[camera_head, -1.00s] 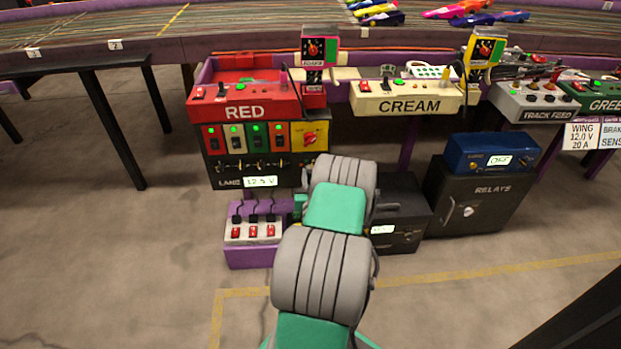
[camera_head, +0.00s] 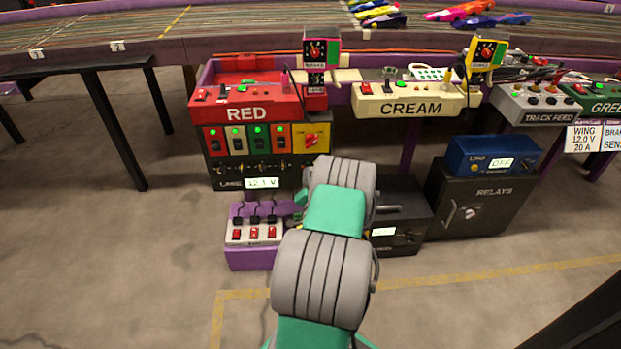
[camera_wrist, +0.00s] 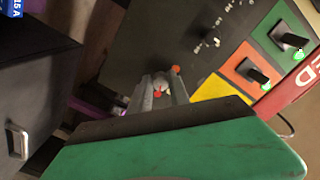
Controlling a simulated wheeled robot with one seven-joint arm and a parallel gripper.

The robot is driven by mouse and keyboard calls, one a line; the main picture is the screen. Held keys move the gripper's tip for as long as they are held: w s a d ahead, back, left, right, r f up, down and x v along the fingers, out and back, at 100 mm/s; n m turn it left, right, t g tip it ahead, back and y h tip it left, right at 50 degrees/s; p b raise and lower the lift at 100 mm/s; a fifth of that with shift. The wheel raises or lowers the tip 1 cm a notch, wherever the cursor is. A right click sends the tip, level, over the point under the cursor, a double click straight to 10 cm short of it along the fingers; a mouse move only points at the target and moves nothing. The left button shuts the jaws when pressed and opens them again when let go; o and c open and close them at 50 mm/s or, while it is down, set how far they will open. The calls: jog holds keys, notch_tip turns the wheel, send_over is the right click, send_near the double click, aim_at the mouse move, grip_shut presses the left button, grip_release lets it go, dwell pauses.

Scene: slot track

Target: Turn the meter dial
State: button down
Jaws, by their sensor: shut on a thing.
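The black control cabinet under the red RED box (camera_head: 246,106) carries a white display marked LANE (camera_head: 262,183), which seems to read 12.1 V. In the wrist view, my gripper (camera_wrist: 160,92) is at the black panel face (camera_wrist: 160,35), its two grey fingers shut around a small dial (camera_wrist: 158,92) with pale and orange-red parts showing. The dial is mostly covered by the fingers, so its pointer cannot be read. In the head view my own arm hides the gripper and the dial.
A purple box with red switches (camera_head: 254,236) stands on the floor at left. The RELAYS cabinet (camera_head: 475,205) stands at right, with a blue unit (camera_head: 480,155) on top.

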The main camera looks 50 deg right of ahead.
jog(key=shift+s+d, duration=0.1)
jog(key=shift+d, duration=0.05)
dwell(0.3)
jog(key=c, duration=1.5)
grip_release()
jog(key=shift+o, duration=1.2)
jog(key=b+v, duration=0.1)
jog(key=v, duration=0.7)
